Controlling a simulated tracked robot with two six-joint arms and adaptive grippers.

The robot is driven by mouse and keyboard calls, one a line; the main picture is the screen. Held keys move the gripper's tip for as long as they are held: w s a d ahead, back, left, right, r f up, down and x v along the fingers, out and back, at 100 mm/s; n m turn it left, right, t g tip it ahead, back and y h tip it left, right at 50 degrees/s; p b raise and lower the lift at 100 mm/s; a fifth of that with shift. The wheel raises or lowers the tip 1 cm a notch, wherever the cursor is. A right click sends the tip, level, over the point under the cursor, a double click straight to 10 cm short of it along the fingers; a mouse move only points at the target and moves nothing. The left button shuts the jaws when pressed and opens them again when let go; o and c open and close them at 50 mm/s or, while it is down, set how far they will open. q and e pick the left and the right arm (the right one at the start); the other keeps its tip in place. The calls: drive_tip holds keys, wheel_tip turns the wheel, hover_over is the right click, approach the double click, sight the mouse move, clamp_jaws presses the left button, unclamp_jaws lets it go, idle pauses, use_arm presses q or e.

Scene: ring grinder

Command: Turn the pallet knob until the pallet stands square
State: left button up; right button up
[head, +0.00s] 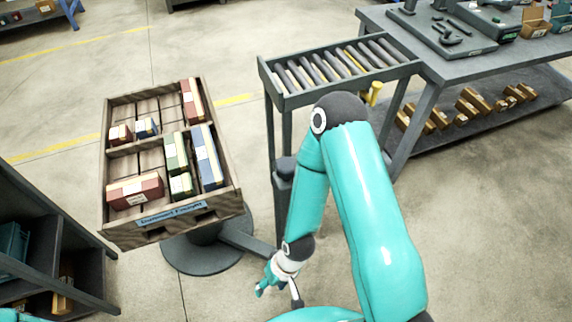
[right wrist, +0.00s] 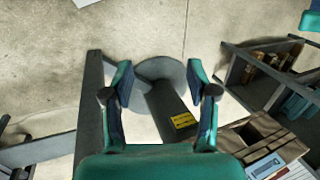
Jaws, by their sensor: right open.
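The pallet (head: 150,239) is a brown wooden tray with low walls and a label on its front side, standing on a dark round base (head: 205,262). Its front edge slopes up to the right; I cannot tell how square it stands. Part of it shows at the lower right of the right wrist view (right wrist: 250,130). I cannot make out the pallet knob for certain. My right gripper (head: 278,294) is open and empty, low in front of the conveyor, right of the pallet. In the right wrist view its fingers (right wrist: 160,88) are spread, with the base and a yellow-labelled post between them.
Several red, green and blue boxes (head: 176,152) lie in the pallet. A roller conveyor (head: 340,78) stands behind my right arm, beside a grey workbench (head: 470,60). A dark shelf (head: 45,225) stands at left. A dark bar runs from the base towards the conveyor.

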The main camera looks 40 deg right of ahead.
drive_tip(key=o, duration=0.4)
drive_tip(key=shift+s+a+m+g, duration=0.2)
drive_tip(key=shift+s+m+g, duration=0.35)
drive_tip(key=shift+m+g, duration=0.05)
wheel_tip(320, 180, up, 33)
drive_tip(key=m+h, duration=0.4)
drive_tip(key=m, duration=0.4)
hover_over(286, 164)
drive_tip(key=shift+t, duration=0.4)
wheel_tip(286, 164, down, 16)
drive_tip(key=shift+d+f, duration=0.1)
drive_tip(key=c, duration=1.1)
